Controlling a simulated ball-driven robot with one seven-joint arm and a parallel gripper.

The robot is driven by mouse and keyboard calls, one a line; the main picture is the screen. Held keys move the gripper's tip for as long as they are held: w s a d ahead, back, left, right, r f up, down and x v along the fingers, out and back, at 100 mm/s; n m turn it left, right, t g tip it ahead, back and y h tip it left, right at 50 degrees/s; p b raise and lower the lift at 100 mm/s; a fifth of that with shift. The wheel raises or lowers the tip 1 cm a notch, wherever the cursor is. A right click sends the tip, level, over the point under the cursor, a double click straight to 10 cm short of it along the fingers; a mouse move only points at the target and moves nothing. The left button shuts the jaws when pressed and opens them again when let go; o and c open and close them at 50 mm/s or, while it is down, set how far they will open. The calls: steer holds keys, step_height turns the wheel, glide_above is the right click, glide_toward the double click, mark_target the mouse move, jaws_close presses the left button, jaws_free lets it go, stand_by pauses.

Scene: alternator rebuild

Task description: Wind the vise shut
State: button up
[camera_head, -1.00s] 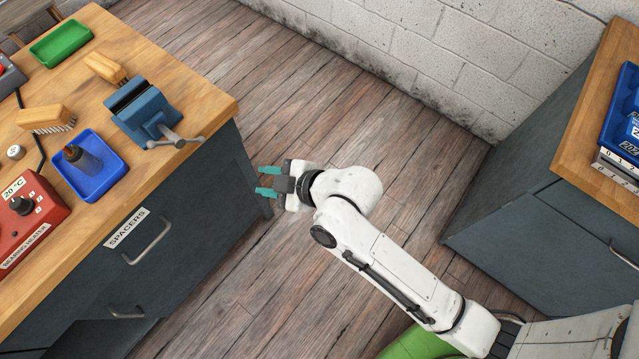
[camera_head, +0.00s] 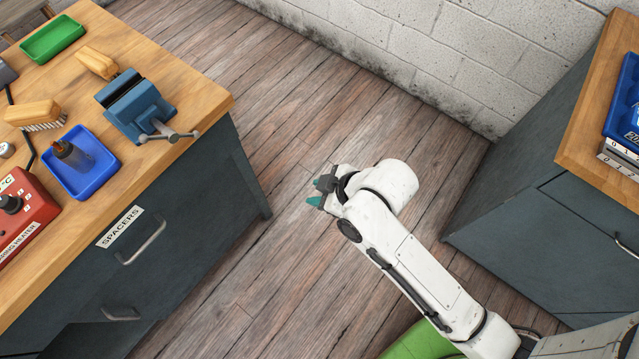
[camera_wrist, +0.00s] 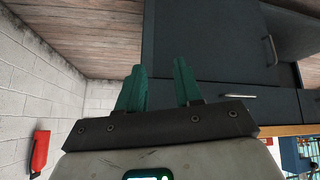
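The blue vise (camera_head: 136,106) stands on the wooden bench top near its right corner. My gripper (camera_head: 314,192) is out over the floor to the right of the bench, well apart from the vise. Its two teal fingers are spread with nothing between them, as the wrist view (camera_wrist: 160,85) also shows.
The bench (camera_head: 205,95) also holds a green tray (camera_head: 52,40), brushes, a blue tray (camera_head: 98,180) with a dark bottle, and a red heater (camera_head: 28,215). A second cabinet (camera_head: 540,215) stands at the right. Bare floor lies between them. A red extinguisher (camera_wrist: 40,150) hangs on the wall.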

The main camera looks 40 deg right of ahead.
stand_by(0.4)
steer(key=w+d+r+n+t+h, duration=0.5)
steer(key=w+d+r+n+t, duration=0.1)
steer(key=w+r+n, duration=0.35)
step_height(320, 180, up, 7)
steer(key=w+a+n+t, duration=0.2)
steer(key=w+n+t, duration=0.15)
steer(key=n, duration=0.25)
steer(key=a+r+n+t+y, duration=0.35)
steer(key=a+n+y, duration=0.25)
steer(key=a+n, duration=0.7)
steer(key=n+g+y, duration=0.4)
steer(key=n+y, duration=0.1)
steer(key=n, duration=1)
glide_toward(155, 139)
steer(key=x, duration=1.2)
steer(key=shift+w, duration=0.1)
